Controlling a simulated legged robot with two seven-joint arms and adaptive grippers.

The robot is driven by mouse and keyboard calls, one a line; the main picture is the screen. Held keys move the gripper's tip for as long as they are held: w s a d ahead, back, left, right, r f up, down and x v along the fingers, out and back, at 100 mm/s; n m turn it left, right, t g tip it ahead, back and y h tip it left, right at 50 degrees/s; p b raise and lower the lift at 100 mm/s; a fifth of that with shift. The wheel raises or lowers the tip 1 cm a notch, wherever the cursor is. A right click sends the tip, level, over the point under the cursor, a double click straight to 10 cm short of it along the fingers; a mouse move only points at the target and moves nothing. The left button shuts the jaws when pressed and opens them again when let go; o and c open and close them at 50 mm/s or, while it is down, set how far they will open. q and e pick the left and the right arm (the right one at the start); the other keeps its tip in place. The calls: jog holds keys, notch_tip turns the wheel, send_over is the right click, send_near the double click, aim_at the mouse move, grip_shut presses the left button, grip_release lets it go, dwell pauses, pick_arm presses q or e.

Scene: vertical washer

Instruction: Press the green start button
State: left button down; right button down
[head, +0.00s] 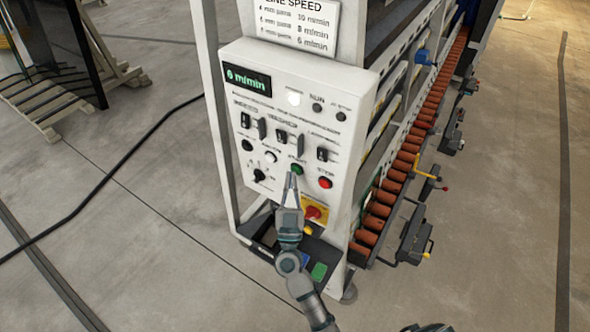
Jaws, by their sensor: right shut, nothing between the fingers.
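The green start button (297,169) sits on the lower part of the white control panel (212,160), left of a red button (325,183). My right gripper (290,177) is shut and empty, pointing up at the panel with its tip just below and left of the green button. I cannot tell whether the tip touches the panel or the button. The left gripper is not in view.
A black cable (120,150) crosses the open floor at left.

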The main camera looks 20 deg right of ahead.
jog(key=shift+d, duration=0.15)
jog(key=shift+w, duration=0.1)
jog(key=shift+w+d, duration=0.2)
dwell(0.8)
jog(key=shift+a+p, duration=0.1)
jog(key=shift+p, duration=0.2)
jog(key=shift+s+a, duration=0.5)
jog(key=shift+a, duration=0.2)
